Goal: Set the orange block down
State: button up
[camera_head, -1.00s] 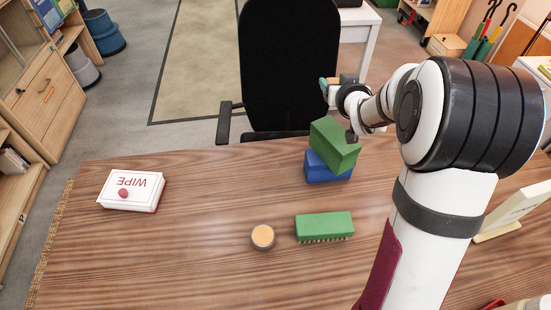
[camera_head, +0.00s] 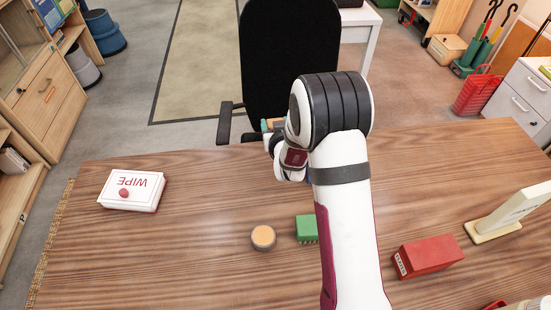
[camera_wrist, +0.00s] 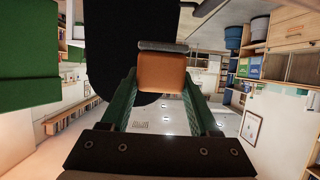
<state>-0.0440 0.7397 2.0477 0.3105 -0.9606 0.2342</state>
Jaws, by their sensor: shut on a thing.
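My gripper (camera_wrist: 161,80) is shut on the orange block (camera_wrist: 161,70), which sits between its two green fingers in the wrist view. A grey strip lies along the block's far edge. In the head view my gripper shows small near the table's far edge, in front of the black chair; my arm partly hides it. A large green block (camera_wrist: 28,92) fills the left side of the wrist view, beside my gripper and apart from the orange block.
The wooden table (camera_head: 200,240) bears a white WIPE box (camera_head: 131,191), a round tan-topped piece (camera_head: 263,237), a partly hidden green block (camera_head: 306,229), a red block (camera_head: 428,257) and a white stand (camera_head: 507,212). The left middle is clear. My arm hides the blue-and-green stack's place.

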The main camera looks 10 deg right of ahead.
notch_tip(320, 180, down, 11)
jog(key=shift+r, duration=0.15)
jog(key=o, duration=1.4)
